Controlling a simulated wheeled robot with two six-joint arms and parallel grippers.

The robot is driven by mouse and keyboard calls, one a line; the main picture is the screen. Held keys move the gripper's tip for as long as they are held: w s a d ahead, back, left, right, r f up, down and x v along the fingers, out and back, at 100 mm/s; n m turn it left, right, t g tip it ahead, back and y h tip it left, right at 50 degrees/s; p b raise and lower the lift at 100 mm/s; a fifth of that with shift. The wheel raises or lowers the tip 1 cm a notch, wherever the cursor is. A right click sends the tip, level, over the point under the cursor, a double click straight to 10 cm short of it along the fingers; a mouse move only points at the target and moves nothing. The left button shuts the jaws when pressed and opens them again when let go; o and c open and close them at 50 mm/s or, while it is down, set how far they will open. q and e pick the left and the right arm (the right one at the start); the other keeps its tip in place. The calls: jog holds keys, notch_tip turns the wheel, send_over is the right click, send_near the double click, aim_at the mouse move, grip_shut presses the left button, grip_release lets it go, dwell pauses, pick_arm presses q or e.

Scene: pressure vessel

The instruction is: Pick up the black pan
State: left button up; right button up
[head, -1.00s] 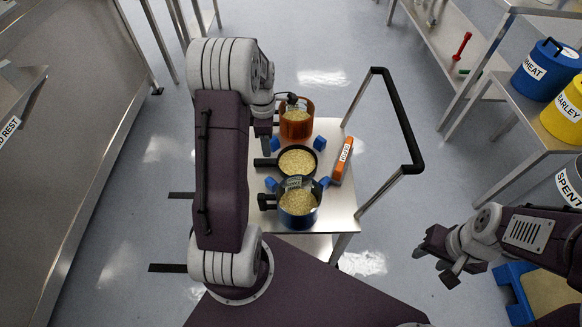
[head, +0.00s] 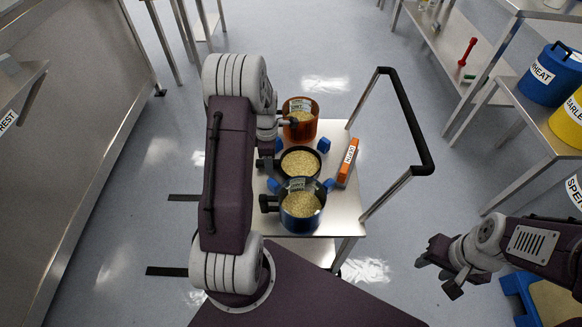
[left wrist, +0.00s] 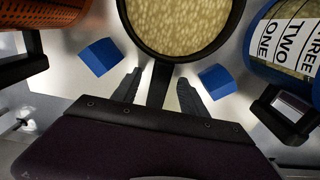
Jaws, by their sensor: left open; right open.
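The black pan (head: 299,162), full of pale grain, stands on a steel cart between an orange pot (head: 303,126) and a blue pot (head: 301,203). In the left wrist view the pan (left wrist: 182,25) shows at the top, its black handle (left wrist: 160,88) pointing toward my left gripper (left wrist: 159,77). That gripper is open, one finger on each side of the handle, with gaps visible on both sides. My right gripper (head: 447,270) is open and empty, off the cart at the lower right.
Blue blocks (head: 323,145) sit beside the pan, close to the fingers in the left wrist view (left wrist: 99,57). An orange labelled box (head: 348,161) lies at the cart's right edge. The cart's push handle (head: 407,120) rises at right. Shelves with a blue bucket (head: 551,75) stand further right.

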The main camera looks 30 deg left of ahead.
pick_arm(q)
jog(key=shift+r, duration=0.1)
grip_shut()
notch_tip(320, 180, up, 4)
jog(key=shift+r+p, duration=0.1)
jog(key=shift+p, duration=0.7)
jog(key=w+d+r+p, duration=0.2)
jog(key=w+d+r, duration=0.4)
jog(key=d, duration=0.3)
jog(key=shift+w+r+p, duration=0.3)
jog(key=shift+w+r, duration=0.1)
jog(key=shift+w, duration=0.3)
jog(key=shift+r, duration=0.1)
